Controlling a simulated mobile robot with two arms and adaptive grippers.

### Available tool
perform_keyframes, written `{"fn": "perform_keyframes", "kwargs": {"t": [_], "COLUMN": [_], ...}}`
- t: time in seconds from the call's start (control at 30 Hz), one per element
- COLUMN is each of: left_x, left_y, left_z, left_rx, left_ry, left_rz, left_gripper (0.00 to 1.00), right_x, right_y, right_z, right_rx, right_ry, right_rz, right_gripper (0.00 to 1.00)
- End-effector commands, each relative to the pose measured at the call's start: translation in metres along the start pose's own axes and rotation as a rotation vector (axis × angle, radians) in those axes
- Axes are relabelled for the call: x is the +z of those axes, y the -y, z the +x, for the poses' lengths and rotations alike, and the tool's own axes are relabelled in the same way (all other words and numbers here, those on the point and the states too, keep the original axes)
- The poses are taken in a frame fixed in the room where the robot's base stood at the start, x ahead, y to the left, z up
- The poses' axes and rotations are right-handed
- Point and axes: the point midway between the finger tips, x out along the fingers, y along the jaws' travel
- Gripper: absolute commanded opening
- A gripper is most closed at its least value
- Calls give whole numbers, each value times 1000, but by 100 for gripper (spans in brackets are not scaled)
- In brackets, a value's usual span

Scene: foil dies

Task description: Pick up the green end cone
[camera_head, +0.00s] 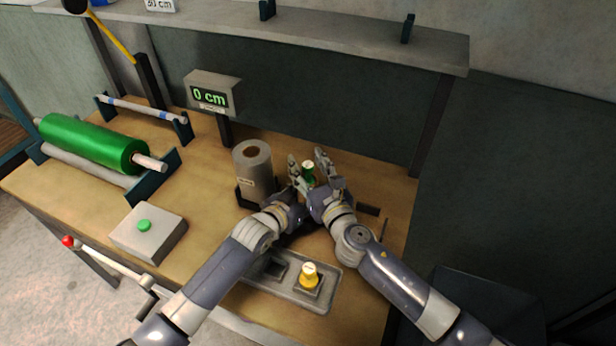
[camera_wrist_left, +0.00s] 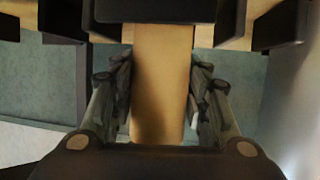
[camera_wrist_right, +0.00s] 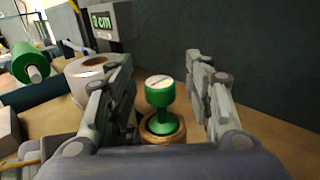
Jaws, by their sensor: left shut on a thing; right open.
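The green end cone (camera_head: 308,172) stands upright in the head view, to the right of the grey roll. In the right wrist view the green end cone (camera_wrist_right: 160,95) has a pale top and sits in a round tan rim (camera_wrist_right: 163,138). My right gripper (camera_head: 310,160) is open, with its fingers apart on both sides of the cone. My left gripper (camera_head: 288,200) is low beside it, its fingertips mostly hidden. In the left wrist view its fingers are shut on a smooth tan tube (camera_wrist_left: 160,85).
A grey roll (camera_head: 254,170) stands close to the left of both grippers. A yellow cone (camera_head: 309,274) sits in a grey tray (camera_head: 322,297) in front. A big green roll (camera_head: 90,143), a button box (camera_head: 148,232) and a "0 cm" display (camera_head: 212,95) are further left.

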Motion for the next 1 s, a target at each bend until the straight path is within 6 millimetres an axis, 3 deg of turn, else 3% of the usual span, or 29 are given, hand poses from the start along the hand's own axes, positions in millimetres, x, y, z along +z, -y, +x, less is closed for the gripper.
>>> {"fn": "perform_keyframes", "kwargs": {"t": [0.1, 0.3, 0.33, 0.73, 1.0], "left_x": [2, 2, 2, 2, 2], "left_y": [0, 0, 0, 0, 0], "left_z": [0, 0, 0, 0, 0], "left_rx": [-1, 0, 0, 0, 0], "left_ry": [3, 3, 3, 4, 4], "left_rz": [0, 0, 0, 0, 0], "left_gripper": [19, 19, 19, 19, 19], "right_x": [0, 0, 0, 7, 51], "right_y": [0, 0, 0, 1, 1], "right_z": [0, -1, -1, 0, 0], "right_rx": [0, -1, -1, -1, 1], "right_ry": [0, -1, -1, 3, 7], "right_rz": [0, 0, 0, -1, -4], "right_gripper": [48, 2, 0, 0, 0]}}
